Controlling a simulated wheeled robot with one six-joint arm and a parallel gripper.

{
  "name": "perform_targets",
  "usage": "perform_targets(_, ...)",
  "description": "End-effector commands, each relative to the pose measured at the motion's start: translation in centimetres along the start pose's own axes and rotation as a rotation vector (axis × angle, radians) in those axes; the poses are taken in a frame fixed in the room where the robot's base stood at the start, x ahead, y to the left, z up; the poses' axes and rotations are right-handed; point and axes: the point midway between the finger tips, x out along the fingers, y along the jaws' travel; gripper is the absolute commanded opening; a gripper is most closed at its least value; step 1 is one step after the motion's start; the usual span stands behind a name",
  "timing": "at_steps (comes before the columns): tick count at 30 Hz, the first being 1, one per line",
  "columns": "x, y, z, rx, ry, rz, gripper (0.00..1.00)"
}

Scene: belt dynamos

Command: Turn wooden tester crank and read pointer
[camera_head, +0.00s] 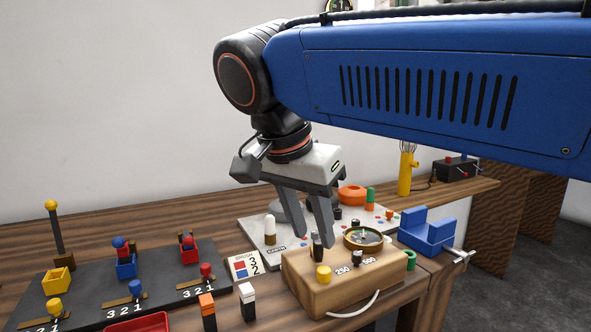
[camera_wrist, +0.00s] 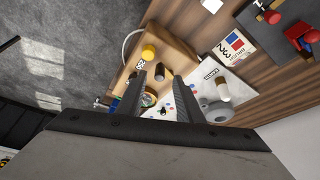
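The wooden tester box (camera_head: 300,284) sits near the table's front edge. On its top are a yellow knob (camera_head: 323,273), a black upright peg (camera_head: 317,247) that looks like the crank handle, a small black knob (camera_head: 357,258) and a brass-rimmed dial (camera_head: 363,237). Labels read 250 and 500. The dial's pointer is too small to read. My gripper (camera_head: 314,238) points down, open, with its fingertips on either side of the black peg. In the wrist view, the peg (camera_wrist: 159,72) shows between the fingertips (camera_wrist: 158,75) with gaps at both sides. The dial (camera_wrist: 148,98) is partly hidden by a finger.
A dark numbered board (camera_head: 85,295) with coloured parts and two capped pegs are left. A white cable hangs from the box's front.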

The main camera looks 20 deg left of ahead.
Motion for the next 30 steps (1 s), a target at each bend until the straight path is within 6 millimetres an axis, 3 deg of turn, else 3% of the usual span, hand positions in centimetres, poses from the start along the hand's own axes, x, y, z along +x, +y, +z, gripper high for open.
perform_targets(9,-6.5,-0.1,0.0,-0.001,0.001,-0.004,0.33)
perform_targets(18,-11.7,-0.1,0.0,0.000,0.000,-0.002,0.33)
perform_targets(24,-13.4,-0.1,0.0,0.000,0.000,-0.001,0.33)
perform_targets(30,-13.8,0.0,0.0,0.000,0.000,0.000,0.33)
